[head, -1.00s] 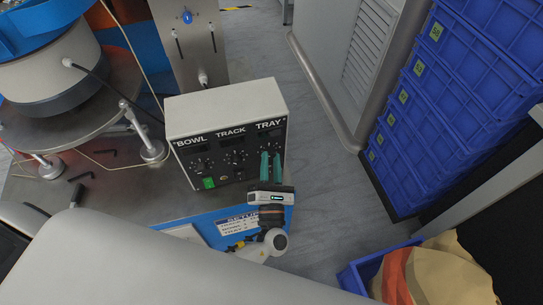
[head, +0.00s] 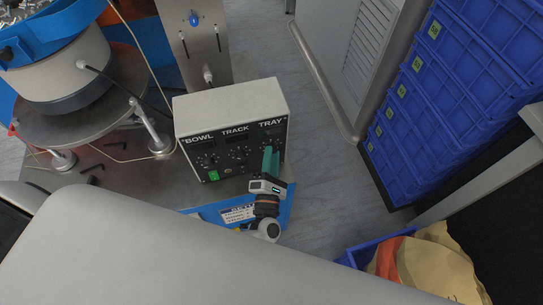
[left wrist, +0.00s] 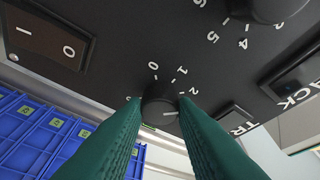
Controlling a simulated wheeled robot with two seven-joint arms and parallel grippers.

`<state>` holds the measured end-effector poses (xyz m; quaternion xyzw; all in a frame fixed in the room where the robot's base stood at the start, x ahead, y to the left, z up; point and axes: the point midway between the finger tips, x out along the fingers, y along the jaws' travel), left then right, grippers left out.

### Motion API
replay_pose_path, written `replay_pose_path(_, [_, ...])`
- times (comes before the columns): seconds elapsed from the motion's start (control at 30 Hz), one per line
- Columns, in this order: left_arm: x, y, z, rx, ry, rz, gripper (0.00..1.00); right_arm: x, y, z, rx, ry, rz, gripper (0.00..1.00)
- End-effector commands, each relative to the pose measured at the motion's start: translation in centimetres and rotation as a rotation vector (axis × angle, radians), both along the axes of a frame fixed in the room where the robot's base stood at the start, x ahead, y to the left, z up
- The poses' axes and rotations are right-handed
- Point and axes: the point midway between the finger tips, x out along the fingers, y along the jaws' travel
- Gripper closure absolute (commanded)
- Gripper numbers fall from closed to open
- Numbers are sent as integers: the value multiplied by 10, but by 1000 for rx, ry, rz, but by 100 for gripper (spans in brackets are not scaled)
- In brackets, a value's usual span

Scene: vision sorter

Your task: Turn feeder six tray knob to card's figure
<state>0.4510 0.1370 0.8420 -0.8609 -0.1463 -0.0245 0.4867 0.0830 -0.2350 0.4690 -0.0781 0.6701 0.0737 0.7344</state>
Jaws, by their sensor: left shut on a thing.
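The feeder control box (head: 235,108) stands on the metal table with its dark face towards me, marked BOWL, TRACK and TRAY. My left gripper (head: 270,160) is at the TRAY column, its teal fingers over the dial. In the left wrist view the black tray knob (left wrist: 160,105) sits between the fingertips, which are shut on it. Its white pointer line points right, below the printed 2; other dial figures are partly hidden by the fingers. The setup card (head: 237,214) lies on a blue sheet before the box, partly covered by my arm, its figures unreadable. My right gripper is out of view.
A rocker switch (left wrist: 45,37) and a larger knob (left wrist: 265,8) are near the fingers in the left wrist view. The bowl feeder (head: 65,70) stands left. Stacked blue crates (head: 440,90) stand right, and a blue bin (head: 362,253) with bags below them.

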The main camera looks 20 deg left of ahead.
Motion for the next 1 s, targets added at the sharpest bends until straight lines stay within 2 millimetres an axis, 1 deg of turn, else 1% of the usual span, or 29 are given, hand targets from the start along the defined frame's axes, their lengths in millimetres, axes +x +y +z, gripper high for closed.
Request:
replay_pose_path(0.17, [0,-1,-1,-1,2,-2,97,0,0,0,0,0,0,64])
replay_pose_path(0.2, [-1,0,-1,-1,2,-2,71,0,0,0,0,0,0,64])
replay_pose_path(0.27, [-1,-1,-1,-1,2,-2,61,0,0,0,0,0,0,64])
replay_pose_path(0.3, [0,-1,-1,-1,1,-1,54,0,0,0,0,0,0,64])
replay_pose_path(0.33, [0,0,-1,-1,1,-1,52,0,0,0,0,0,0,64])
replay_pose_path(0.57, [0,0,0,-1,1,-1,52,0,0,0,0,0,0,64])
replay_pose_path(0.67, [-4,-1,-2,-1,1,-1,52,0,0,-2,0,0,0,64])
replay_pose_path(0.77, [-14,-4,-5,-2,1,-1,52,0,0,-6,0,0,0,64])
replay_pose_path(0.87, [-33,-8,-10,-2,4,-1,52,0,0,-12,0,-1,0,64])
replay_pose_path(1.0, [-63,-15,-17,-2,5,-3,52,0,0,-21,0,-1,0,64])
